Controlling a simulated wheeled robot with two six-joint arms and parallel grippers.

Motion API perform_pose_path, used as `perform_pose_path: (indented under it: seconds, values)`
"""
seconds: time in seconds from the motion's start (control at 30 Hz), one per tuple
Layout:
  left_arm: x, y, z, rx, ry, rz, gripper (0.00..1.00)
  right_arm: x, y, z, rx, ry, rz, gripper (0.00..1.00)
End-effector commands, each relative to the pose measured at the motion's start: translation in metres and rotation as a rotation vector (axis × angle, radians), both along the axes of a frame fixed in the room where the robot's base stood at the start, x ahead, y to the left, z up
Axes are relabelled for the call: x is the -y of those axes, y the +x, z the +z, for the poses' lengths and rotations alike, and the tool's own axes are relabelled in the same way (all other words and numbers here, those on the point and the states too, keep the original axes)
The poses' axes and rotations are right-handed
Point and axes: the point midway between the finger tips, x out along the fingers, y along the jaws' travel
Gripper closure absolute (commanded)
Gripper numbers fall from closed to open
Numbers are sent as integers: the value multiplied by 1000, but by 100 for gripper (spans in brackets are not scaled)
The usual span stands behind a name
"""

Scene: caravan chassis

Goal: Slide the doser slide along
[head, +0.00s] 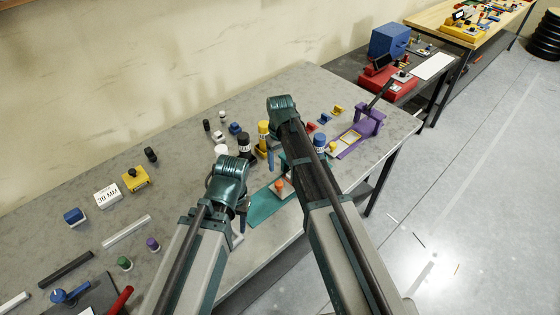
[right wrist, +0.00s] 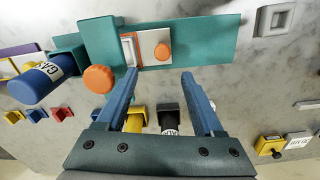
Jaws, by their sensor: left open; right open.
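The doser has a long teal base plate (head: 266,205), which also shows in the right wrist view (right wrist: 205,42). Its pale slide (right wrist: 154,48) carries an orange knob (right wrist: 162,51) and lies on the plate beside a teal upright block (right wrist: 100,42). The knob also shows in the head view (head: 280,185). A larger orange round part (right wrist: 98,79) sticks out from the block.
A grey square frame (right wrist: 275,19) lies off the plate's end. A blue-capped bottle (right wrist: 40,82) stands beside the block. Black and yellow bottles (head: 263,135) stand behind. A purple stand (head: 368,122) is at the right. The bench's front edge runs close by the plate.

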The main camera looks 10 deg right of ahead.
Motion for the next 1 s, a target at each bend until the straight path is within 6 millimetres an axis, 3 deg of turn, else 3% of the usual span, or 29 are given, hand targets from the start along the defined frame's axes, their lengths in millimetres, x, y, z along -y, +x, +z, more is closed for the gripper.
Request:
perform_pose_path:
  seconds: [0.03, 0.2, 0.67, 0.77, 1.0]
  values:
    - [0, 0, 16, 0, 0, 2, 50, 0, 0, 16, 0, 0, 0, 31]
    - [0, 0, 32, 0, -1, 6, 50, 0, 0, 32, 0, -1, 0, 31]
    - [0, 0, 30, 0, -2, 8, 50, -2, -6, 30, 0, -2, 0, 31]
    - [0, 0, 13, 0, -1, 6, 50, -12, -39, 13, -6, -13, -3, 31]
    - [0, 0, -38, 0, 0, 1, 50, -35, -159, -37, -21, -72, -32, 31]
